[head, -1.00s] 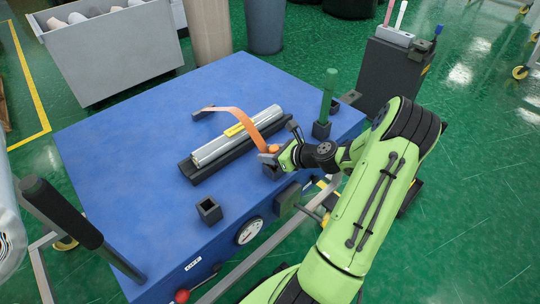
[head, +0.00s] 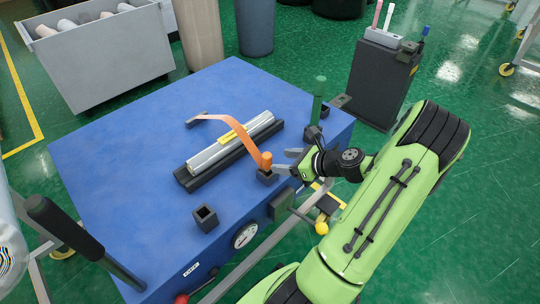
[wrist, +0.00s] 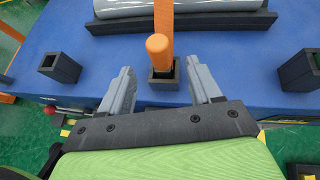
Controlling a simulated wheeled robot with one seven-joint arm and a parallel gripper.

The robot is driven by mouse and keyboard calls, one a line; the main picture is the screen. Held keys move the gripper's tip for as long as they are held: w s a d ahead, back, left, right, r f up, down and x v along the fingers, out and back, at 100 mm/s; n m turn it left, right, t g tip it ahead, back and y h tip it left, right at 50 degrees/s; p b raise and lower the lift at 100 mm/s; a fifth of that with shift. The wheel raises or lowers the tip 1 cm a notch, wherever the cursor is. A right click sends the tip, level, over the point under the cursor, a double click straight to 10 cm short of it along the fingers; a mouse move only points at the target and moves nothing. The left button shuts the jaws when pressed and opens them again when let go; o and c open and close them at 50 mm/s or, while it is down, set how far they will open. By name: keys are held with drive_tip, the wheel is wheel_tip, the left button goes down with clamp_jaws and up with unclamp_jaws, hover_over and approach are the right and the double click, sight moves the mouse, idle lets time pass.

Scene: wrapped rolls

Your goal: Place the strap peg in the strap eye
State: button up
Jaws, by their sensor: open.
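The orange strap peg (head: 266,159) stands upright in a small dark square socket, the strap eye (head: 266,176), near the table's front edge. In the wrist view the peg (wrist: 157,45) rises out of the socket (wrist: 164,83). The orange strap (head: 237,120) runs from the peg over the wrapped roll (head: 232,142) to a dark block (head: 197,119) behind it. My gripper (head: 290,162) is open and empty, just right of the peg in the head view. In the wrist view its fingers (wrist: 162,88) are apart, either side of the socket, clear of the peg.
The roll lies in a black cradle (head: 190,182). An empty square socket (head: 205,218) stands at the front left. A green peg (head: 318,98) stands at the right of the blue table (head: 120,170). A gauge (head: 245,235) is on the table's front.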

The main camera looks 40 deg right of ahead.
drive_tip(key=a+r+n+g, duration=0.3)
drive_tip(key=a+r+n, duration=0.1)
drive_tip(key=a+n, duration=0.4)
drive_tip(key=a+r+n+g, duration=0.3)
drive_tip(key=a+n+g, duration=0.1)
drive_tip(key=a+n, duration=0.35)
drive_tip(key=s+a+r+n+h, duration=0.2)
drive_tip(key=s+a+r+n, duration=0.8)
drive_tip(key=n, duration=0.8)
drive_tip(key=s+a, duration=0.1)
drive_tip(key=s, duration=0.1)
drive_tip(key=shift+s+a+r+t+h, duration=0.2)
drive_tip(key=shift+s+r+t+h, duration=0.1)
drive_tip(key=shift+s+t+h, duration=0.1)
